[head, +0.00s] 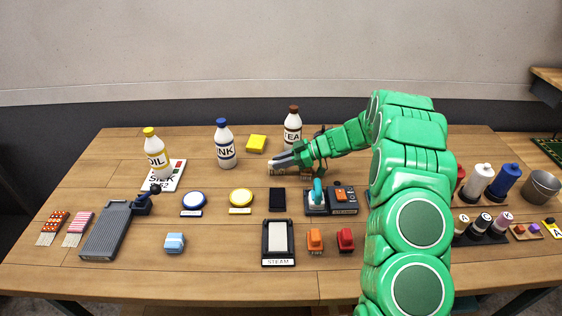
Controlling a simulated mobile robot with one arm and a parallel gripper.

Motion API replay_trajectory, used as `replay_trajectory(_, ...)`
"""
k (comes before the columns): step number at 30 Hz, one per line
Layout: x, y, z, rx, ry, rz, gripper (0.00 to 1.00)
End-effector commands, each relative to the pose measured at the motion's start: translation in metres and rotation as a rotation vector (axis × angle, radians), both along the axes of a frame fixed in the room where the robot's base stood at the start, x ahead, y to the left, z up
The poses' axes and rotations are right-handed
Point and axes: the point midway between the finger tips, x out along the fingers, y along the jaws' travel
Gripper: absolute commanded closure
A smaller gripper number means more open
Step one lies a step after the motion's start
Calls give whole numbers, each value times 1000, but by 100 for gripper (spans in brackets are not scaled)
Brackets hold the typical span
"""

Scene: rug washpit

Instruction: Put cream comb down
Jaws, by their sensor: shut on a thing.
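My green gripper (284,163) is over the back middle of the table, in front of the tea bottle (292,128). It is shut on a small pale thing at its fingertips, which I take to be the cream comb (277,170). The comb is mostly hidden by the fingers, and I cannot tell whether it touches the table. An orange dotted comb (54,226) and a pink striped comb (78,226) lie at the far left.
My arm hides part of the right side. Bare wood shows between items.

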Motion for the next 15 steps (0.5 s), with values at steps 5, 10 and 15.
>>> replay_trajectory(5, 0, 0, -3, 0, 1, -1, 74)
replay_trajectory(10, 0, 0, -2, 0, 0, -1, 52)
replay_trajectory(15, 0, 0, -2, 0, 0, -1, 52)
